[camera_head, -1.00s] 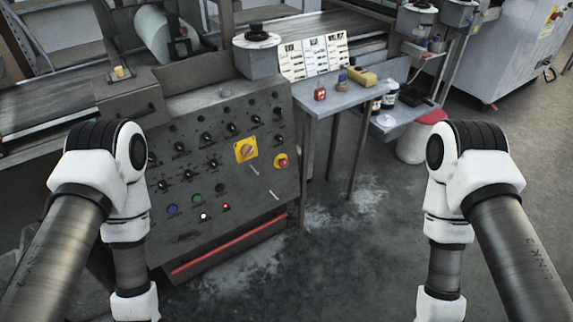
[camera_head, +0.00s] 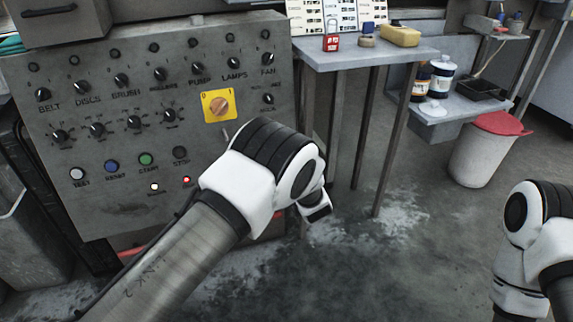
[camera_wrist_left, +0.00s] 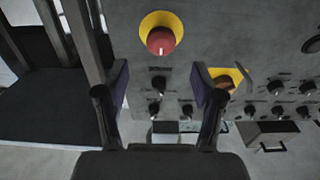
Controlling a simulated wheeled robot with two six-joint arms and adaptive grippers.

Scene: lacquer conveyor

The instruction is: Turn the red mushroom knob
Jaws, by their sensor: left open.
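The red mushroom knob (camera_wrist_left: 161,40) sits on a round yellow plate on the grey control panel (camera_head: 125,205), and the left wrist view shows it near the top middle. My left gripper (camera_wrist_left: 160,72) is open and empty, its two fingers spread either side of the line toward the knob, apart from it. In the head view my left arm hides the knob and I cannot see the left gripper's fingers. My right arm stands at the right edge there, its gripper out of view.
A yellow square with an orange rotary switch (camera_head: 218,106) is close to the knob. Several black knobs and coloured buttons cover the panel. A small grey table (camera_head: 350,58) with a red padlock (camera_head: 331,42) stands to the right, and a white bin with a red lid (camera_head: 490,145) beyond.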

